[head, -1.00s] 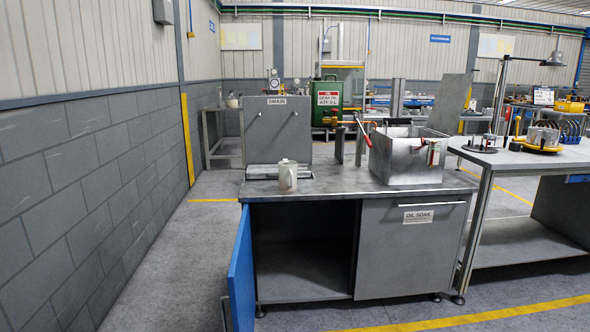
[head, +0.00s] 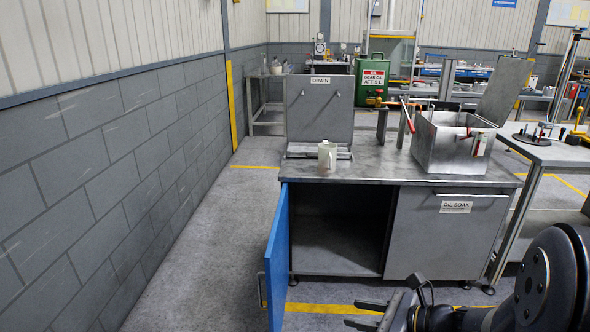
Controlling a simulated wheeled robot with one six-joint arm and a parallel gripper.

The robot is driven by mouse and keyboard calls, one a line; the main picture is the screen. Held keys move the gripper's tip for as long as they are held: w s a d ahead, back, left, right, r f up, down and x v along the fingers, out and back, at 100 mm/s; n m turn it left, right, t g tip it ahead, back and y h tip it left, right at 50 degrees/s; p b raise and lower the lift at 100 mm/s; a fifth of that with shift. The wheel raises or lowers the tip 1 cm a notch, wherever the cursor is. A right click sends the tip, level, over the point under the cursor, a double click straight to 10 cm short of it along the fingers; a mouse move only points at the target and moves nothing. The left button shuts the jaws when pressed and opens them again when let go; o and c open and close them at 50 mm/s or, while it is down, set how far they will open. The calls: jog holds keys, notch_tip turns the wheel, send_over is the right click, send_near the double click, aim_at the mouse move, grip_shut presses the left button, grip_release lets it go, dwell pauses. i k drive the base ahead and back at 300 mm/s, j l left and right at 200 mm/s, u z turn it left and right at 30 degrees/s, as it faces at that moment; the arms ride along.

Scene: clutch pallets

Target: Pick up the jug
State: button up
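The jug (head: 327,159) is a small pale, cream-grey vessel with a handle on its left side. It stands upright on the left part of the metal bench top (head: 375,167). My gripper (head: 362,314) shows at the bottom of the head view, low in front of the bench and well short of the jug. Its two dark fingers point left with a gap between them, and nothing is seen between them.
A blue cabinet door (head: 278,258) stands open at the bench's left front. A metal soak tank (head: 447,150) sits on the bench's right side, with rods and red-handled tools by it. Floor is free on the left.

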aim_at(327, 151)
jog(key=i+l+u, duration=0.3)
jog(key=i, duration=0.4)
jog(key=i+l+u, duration=0.35)
jog(key=i+l, duration=1.6)
jog(key=i+j+u, duration=0.05)
